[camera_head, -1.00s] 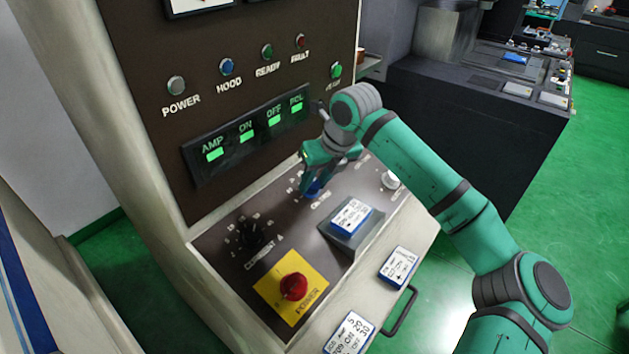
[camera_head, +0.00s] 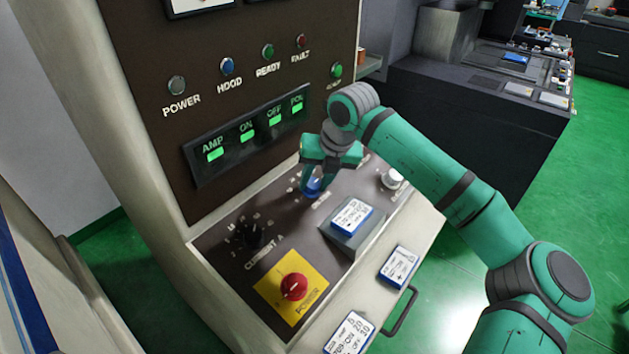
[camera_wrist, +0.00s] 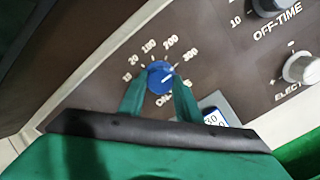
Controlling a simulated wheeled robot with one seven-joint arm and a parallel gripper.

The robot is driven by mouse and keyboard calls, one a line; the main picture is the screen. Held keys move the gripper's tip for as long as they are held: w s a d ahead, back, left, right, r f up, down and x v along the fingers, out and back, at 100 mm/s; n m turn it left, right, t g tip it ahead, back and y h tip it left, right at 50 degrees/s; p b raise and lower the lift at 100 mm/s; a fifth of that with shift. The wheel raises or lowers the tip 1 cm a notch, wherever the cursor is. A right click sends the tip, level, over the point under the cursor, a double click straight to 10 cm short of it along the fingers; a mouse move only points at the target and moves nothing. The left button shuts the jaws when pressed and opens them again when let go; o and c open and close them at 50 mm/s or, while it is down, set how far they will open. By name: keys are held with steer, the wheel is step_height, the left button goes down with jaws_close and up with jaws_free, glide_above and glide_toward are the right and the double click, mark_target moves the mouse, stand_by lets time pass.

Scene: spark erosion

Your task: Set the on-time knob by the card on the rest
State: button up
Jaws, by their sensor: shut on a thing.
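The blue on-time knob (camera_wrist: 161,77) sits on the sloped panel with a printed scale around it; its white pointer line aims to the upper right, toward the 300 end. My gripper (camera_wrist: 160,88) is shut on the knob, one finger on each side. In the head view the knob (camera_head: 313,187) shows partly under my gripper (camera_head: 313,182). A blue-edged white card (camera_head: 351,216) lies on the raised rest (camera_head: 347,240) in front of the knob; its print is too small to read surely. In the wrist view the card (camera_wrist: 213,116) is mostly hidden.
A white knob (camera_head: 392,179) is right, and a black off-time knob (camera_wrist: 272,6) shows above. Two more cards (camera_head: 398,267) (camera_head: 349,333) lie on the front ledge above a handle (camera_head: 402,312).

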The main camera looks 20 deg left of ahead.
steer(key=o, duration=1)
steer(key=shift+o, duration=0.2)
steer(key=shift+d+r, duration=0.1)
steer(key=shift+r, duration=0.05)
steer(key=v, duration=1)
steer(key=shift+r, duration=0.3)
steer(key=shift+s, duration=0.1)
